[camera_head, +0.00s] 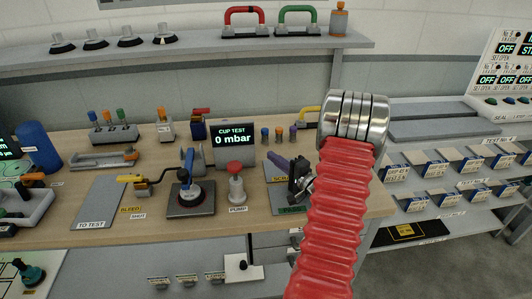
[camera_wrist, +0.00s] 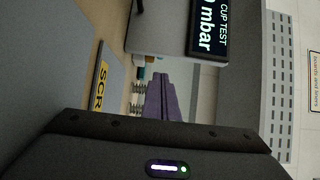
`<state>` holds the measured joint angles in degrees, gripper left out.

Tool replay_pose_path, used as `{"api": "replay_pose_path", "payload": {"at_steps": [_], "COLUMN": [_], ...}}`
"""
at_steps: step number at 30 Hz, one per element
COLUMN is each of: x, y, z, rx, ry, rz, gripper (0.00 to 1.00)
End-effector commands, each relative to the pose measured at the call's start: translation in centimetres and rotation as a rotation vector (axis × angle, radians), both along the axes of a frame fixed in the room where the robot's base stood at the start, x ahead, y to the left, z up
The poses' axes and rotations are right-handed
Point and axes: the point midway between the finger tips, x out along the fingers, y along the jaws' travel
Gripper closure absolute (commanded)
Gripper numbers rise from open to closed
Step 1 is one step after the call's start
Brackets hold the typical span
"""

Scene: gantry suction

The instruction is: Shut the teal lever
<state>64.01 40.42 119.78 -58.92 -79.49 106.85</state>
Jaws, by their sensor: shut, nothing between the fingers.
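A dark teal valve handle (camera_head: 30,272) stands on a pale panel at the bottom left of the head view, the only teal handle I make out. Whether it is open or shut I cannot tell. My gripper (camera_head: 270,158) is at the right part of the bench by the scrap label, far to the right of the teal handle. Its purple fingers (camera_wrist: 161,78) are together and empty in the wrist view. The teal handle does not show in the wrist view.
A blue-handled valve (camera_head: 188,165), a yellow bleed lever (camera_head: 135,179) and a red-topped pump knob (camera_head: 236,180) stand between my gripper and the left side. The cup test display (camera_head: 235,134) is behind and reads 0 mbar. A blue cylinder (camera_head: 39,148) stands far left.

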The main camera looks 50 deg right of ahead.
Motion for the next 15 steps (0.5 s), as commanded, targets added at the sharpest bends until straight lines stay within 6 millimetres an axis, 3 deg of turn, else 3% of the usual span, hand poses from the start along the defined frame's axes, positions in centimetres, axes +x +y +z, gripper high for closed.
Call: {"api": "replay_pose_path", "payload": {"at_steps": [6, 15], "x": [-2.0, -2.2], "y": [0.3, 0.3], "z": [-0.1, -0.1], "rx": [0.001, 0.000], "ry": [0.001, 0.001], "rz": [0.000, 0.000], "gripper": [1.00, 1.00]}}
